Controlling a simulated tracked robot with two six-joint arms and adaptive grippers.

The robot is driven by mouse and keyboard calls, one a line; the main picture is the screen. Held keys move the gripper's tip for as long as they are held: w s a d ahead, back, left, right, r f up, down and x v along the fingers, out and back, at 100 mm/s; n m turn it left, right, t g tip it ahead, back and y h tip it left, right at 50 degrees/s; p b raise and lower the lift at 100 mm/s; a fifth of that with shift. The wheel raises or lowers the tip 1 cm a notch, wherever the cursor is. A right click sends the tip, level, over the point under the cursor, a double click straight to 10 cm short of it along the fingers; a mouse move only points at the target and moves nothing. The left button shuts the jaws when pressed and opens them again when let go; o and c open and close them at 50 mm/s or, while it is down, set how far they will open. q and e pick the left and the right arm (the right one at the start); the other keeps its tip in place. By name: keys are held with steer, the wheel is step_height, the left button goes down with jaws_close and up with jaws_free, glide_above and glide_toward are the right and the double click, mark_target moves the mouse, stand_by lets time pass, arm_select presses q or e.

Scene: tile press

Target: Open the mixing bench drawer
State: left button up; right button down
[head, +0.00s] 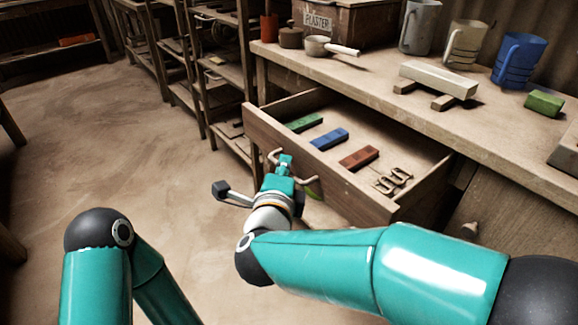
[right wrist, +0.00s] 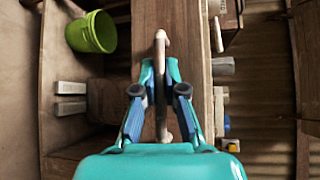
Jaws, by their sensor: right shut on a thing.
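The mixing bench drawer (head: 345,192) stands pulled well out from under the bench top, its inside showing in the head view. Green (head: 304,122), blue (head: 330,138) and red-brown (head: 359,158) blocks and some bent metal hooks (head: 393,180) lie in it. My right gripper (head: 284,163) is shut on the bar-shaped drawer handle (head: 308,182) at the drawer front. In the right wrist view the handle (right wrist: 160,50) runs between the two fingers (right wrist: 160,88). My left arm shows at the lower left, but its gripper is out of view.
Shelves (head: 215,75) stand left of the bench. Floor (head: 100,140) on the left is clear. A green bucket (right wrist: 92,32) shows in the wrist view.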

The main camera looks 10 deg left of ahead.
steer(key=shift+f, duration=0.3)
steer(key=c, duration=1.2)
jaws_free()
steer(key=shift+r, duration=0.15)
steer(key=shift+r, duration=0.15)
